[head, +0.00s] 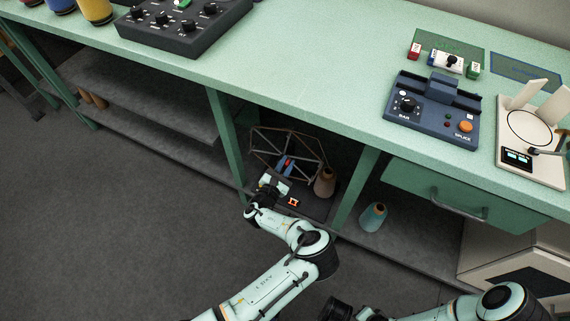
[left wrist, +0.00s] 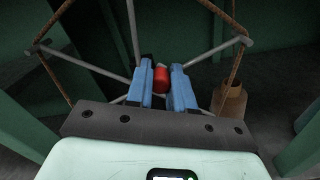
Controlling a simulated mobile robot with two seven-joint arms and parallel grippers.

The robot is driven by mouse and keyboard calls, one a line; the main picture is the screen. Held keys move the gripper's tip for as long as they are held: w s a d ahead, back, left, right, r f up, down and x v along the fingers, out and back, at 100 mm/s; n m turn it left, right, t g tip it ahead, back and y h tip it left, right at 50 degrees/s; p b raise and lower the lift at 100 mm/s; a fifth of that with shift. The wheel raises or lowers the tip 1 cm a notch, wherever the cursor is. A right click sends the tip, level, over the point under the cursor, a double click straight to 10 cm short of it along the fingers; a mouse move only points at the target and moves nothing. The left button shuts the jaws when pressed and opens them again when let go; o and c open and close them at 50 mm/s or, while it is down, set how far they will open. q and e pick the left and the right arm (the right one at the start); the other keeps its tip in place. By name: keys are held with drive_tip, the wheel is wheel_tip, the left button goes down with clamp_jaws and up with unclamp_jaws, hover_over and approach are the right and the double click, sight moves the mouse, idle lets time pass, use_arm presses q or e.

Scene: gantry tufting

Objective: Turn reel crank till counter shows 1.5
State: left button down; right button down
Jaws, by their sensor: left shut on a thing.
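The reel (head: 294,146), a frame of thin grey spokes with brown yarn around it, stands on a dark base (head: 315,207) on the low shelf under the table. Its red crank knob (head: 288,164) is between the blue fingers of my left gripper (head: 284,168). In the left wrist view the fingers (left wrist: 162,88) are shut on the red knob (left wrist: 161,80), with the reel's spokes behind. The counter (head: 293,202) glows orange-red on the base, too small to read. My right arm is at the bottom right of the head view; its fingers are not clear.
A brown cone (head: 325,183) stands right beside the reel. A teal cone (head: 373,217) is farther right on the shelf. Green table legs (head: 355,190) flank the reel, and the tabletop (head: 300,75) is above. A splicer (head: 433,108) and a scale (head: 530,133) sit on top.

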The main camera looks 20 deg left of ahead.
use_arm(q)
drive_tip(key=shift+w+d+r, duration=0.1)
drive_tip(key=shift+d, duration=0.1)
drive_tip(key=c, duration=1)
unclamp_jaws()
drive_tip(key=shift+a, duration=0.1)
drive_tip(key=shift+s, duration=0.2)
drive_tip(key=s+p, duration=0.3)
drive_tip(key=s, duration=1)
drive_tip(key=shift+a, duration=0.2)
use_arm(e)
drive_tip(key=shift+t, duration=0.4)
drive_tip(key=r, duration=0.1)
drive_tip(key=w+a+r, duration=0.1)
drive_tip(key=r, duration=0.1)
drive_tip(key=w+r, duration=0.1)
drive_tip(key=shift+w+a+r, duration=0.1)
drive_tip(key=shift+a+r, duration=0.1)
drive_tip(key=shift+r, duration=0.1)
use_arm(q)
drive_tip(key=shift+a, duration=0.1)
